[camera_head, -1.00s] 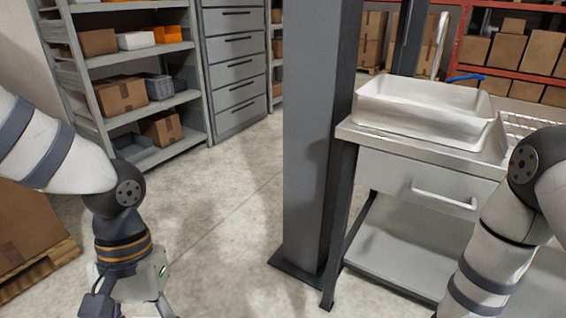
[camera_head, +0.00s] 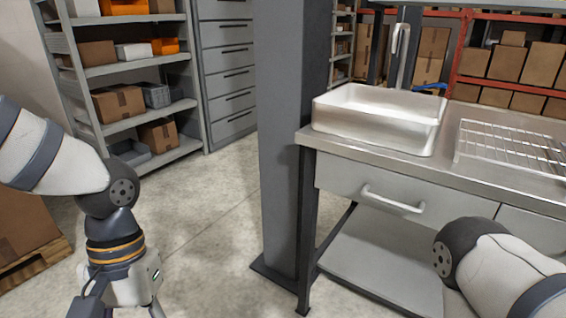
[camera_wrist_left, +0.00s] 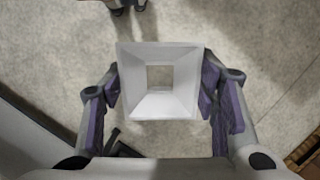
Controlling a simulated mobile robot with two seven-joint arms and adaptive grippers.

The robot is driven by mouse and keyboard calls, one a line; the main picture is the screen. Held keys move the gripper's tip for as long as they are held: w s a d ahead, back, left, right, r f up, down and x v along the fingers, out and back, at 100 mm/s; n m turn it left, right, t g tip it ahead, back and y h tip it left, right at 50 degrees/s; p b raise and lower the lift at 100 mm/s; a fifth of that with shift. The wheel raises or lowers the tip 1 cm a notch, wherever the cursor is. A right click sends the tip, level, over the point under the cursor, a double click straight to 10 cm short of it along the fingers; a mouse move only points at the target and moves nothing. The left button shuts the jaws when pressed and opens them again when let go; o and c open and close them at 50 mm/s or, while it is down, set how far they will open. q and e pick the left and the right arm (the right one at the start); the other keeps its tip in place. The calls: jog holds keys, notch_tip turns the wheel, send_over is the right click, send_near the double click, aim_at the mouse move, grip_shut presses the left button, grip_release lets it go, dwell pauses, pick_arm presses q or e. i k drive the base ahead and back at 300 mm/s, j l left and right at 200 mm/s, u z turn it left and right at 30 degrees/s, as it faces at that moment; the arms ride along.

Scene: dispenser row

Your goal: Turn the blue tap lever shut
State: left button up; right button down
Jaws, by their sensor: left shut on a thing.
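The blue tap lever (camera_head: 430,87) points out to the right behind a pale metal basin, beside the upright tap (camera_head: 398,55). No gripper is near it. My left gripper (camera_wrist_left: 162,95) is shut on a white, square, hollow funnel-like piece (camera_wrist_left: 166,103), with a purple-padded finger on either side. The piece is held above the floor. In the head view the left gripper is mostly cut off at the bottom edge. My right arm shows at the lower right, but its gripper is out of view.
The basin (camera_head: 372,135) stands on a steel counter (camera_head: 466,178) with a wire rack (camera_head: 512,145) to its right. A dark grey post (camera_head: 290,150) rises at the counter's left end. Open floor (camera_head: 215,215) lies between the post and the shelves (camera_head: 135,70).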

aim_at(437, 84)
jog(key=k+l, duration=0.15)
jog(key=l, duration=0.25)
jog(key=k+l+u, duration=0.1)
jog(key=l, duration=0.35)
jog(key=k+l, duration=0.15)
jog(key=l, duration=0.25)
jog(key=k+l+u, duration=0.1)
jog(key=l, duration=0.3)
jog(key=k+l, duration=0.2)
jog(key=l, duration=0.2)
